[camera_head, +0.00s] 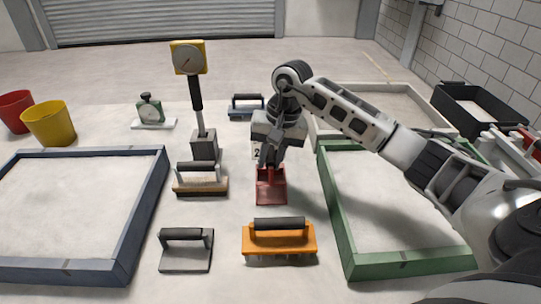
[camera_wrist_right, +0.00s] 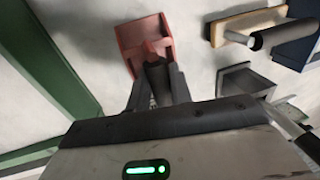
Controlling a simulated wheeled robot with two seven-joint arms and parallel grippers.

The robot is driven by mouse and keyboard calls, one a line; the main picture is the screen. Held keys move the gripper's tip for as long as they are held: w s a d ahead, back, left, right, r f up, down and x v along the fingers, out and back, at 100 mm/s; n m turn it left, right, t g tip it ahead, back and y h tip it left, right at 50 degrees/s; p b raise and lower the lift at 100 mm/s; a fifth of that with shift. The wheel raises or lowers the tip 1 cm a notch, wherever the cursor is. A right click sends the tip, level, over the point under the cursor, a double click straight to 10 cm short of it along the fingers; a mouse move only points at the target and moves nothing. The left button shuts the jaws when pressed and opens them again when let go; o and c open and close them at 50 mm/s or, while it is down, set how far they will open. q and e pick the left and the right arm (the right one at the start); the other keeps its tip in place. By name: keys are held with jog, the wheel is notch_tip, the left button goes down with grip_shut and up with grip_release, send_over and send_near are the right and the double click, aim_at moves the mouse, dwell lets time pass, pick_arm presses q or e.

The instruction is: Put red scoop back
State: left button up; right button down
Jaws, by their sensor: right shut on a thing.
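The red scoop (camera_head: 271,190) is in the middle of the table in the head view, between the blue-framed sandbed and the green-framed sandbed. My right gripper (camera_head: 268,158) is above it, shut on its dark handle. In the right wrist view the red scoop (camera_wrist_right: 140,38) sticks out beyond the fingertips of my right gripper (camera_wrist_right: 158,88), its pan pointing away. I cannot tell whether the pan touches the table. A label with a "2" shows beside the gripper, partly hidden by it. My left gripper is not in view.
An orange rake (camera_head: 279,238) stands in front of the scoop. A brush (camera_head: 200,183), a grey float (camera_head: 186,249) and a dial gauge on a post (camera_head: 196,100) are to its left. The blue frame (camera_head: 145,205) and green frame (camera_head: 338,215) flank this strip. A blue-grey tool (camera_head: 247,107) stands behind.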

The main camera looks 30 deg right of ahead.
jog(key=shift+f, duration=0.2)
jog(key=c, duration=1.3)
grip_release()
jog(key=shift+o, duration=0.2)
jog(key=shift+r, duration=0.1)
jog(key=v, duration=1.2)
jog(key=shift+b, duration=0.35)
jog(key=shift+r, duration=0.1)
